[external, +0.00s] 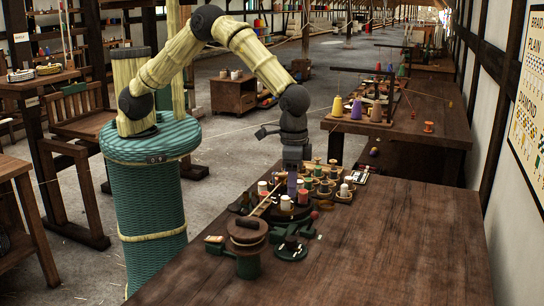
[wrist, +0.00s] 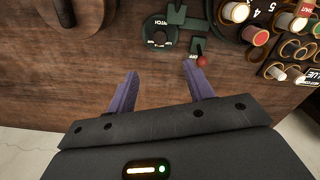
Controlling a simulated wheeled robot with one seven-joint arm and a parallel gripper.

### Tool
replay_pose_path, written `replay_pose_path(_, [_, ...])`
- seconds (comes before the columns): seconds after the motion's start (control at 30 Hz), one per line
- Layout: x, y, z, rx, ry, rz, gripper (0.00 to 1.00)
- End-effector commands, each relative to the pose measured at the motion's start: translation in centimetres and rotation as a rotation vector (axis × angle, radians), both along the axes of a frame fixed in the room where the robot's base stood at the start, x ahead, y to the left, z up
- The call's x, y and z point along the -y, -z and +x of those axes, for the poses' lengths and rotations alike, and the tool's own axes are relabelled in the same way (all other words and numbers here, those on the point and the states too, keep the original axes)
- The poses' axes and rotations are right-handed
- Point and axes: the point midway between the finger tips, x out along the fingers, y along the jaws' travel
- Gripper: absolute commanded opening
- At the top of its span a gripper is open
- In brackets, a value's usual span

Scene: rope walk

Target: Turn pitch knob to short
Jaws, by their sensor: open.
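The pitch knob is a dark green round dial (wrist: 158,32) with a white "PITCH" label, near the top middle of the wrist view. In the external view it appears to be the green disc (external: 291,252) on the near workbench. I cannot read its other marks or its setting. My gripper (wrist: 160,88) is open, its two purple fingers apart with only bare wood showing between them. The dial lies beyond the fingertips, apart from them. In the external view my gripper (external: 292,190) points down above the bench, farther back than the disc.
A green lever with a red ball (wrist: 202,61) stands close by the right fingertip. Several thread spools (external: 320,185) crowd the bench behind. A brown reel (external: 247,232) stands left of the disc. The right side of the bench (external: 400,240) is clear.

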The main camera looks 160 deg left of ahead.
Motion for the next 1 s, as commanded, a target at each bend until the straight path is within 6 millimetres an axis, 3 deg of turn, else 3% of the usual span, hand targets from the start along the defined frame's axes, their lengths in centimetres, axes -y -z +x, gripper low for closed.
replay_pose_path(0.8, [0.2, 13.6, 0.1, -0.002, 0.001, -0.004, 0.52])
replay_pose_path(1.0, [0.2, 15.7, 0.2, -0.001, 0.001, -0.002, 0.52])
